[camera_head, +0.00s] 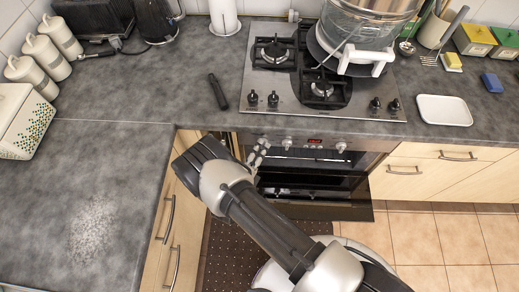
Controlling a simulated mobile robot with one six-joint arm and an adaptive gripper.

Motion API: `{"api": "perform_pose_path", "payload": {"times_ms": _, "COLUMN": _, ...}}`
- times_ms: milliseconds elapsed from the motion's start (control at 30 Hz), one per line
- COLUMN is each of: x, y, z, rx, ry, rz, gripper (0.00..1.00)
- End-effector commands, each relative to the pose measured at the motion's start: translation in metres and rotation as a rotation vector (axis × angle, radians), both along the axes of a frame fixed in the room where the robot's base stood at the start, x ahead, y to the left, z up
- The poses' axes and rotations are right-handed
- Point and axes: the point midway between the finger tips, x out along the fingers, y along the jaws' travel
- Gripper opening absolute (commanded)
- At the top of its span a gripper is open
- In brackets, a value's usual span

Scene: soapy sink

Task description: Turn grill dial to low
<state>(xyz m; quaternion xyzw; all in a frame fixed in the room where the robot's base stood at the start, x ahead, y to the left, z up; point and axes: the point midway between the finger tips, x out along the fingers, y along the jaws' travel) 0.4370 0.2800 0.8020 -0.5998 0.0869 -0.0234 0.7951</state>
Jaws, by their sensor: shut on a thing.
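The oven front (315,152) under the hob has a row of silver dials and a small red display (314,141). A middle dial (287,143) and a right dial (341,146) show clear of my arm. My gripper (259,150) is at the left end of this row, its fingers shut on the left dial, which is mostly hidden by them. Dial markings are too small to read, so I cannot tell which setting it points to or which dial is the grill's.
The oven door (318,211) appears lowered below my gripper. A wooden cabinet (170,215) stands close to my arm's left. A white tray (444,110) lies right.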

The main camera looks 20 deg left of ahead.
Motion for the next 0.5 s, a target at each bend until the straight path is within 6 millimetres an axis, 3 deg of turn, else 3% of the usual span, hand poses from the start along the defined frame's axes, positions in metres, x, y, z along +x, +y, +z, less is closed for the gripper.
{"api": "perform_pose_path", "payload": {"times_ms": 500, "x": 0.0009, "y": -0.0022, "z": 0.0063, "rx": 0.478, "ry": 0.115, "rz": 0.0, "gripper": 0.06}}
